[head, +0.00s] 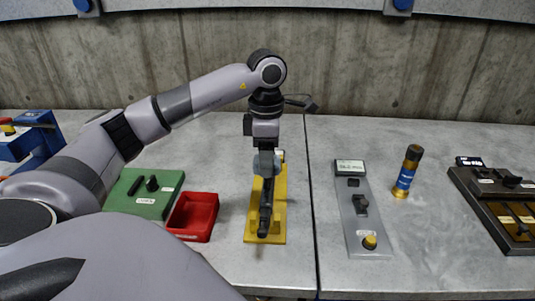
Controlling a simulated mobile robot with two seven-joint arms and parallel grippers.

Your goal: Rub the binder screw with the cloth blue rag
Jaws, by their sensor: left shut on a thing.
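My left gripper (266,158) points straight down over the yellow fixture (279,215) near the middle of the head view. It is shut on a bluish-grey cloth, the blue rag (258,167), of which only a small part shows at the fingers. A dark elongated part, which looks like the binder screw (265,212), lies along the yellow fixture just below and in front of the gripper. The gripper hides the far part of the fixture, and I cannot tell whether the rag touches the screw. My right gripper is not in view.
A red tray (193,237) and a green panel (167,206) lie left of the fixture. A grey control panel (357,222), a blue-and-black cylinder (407,172) and a dark switch box (483,215) stand to the right. A concrete wall closes the back.

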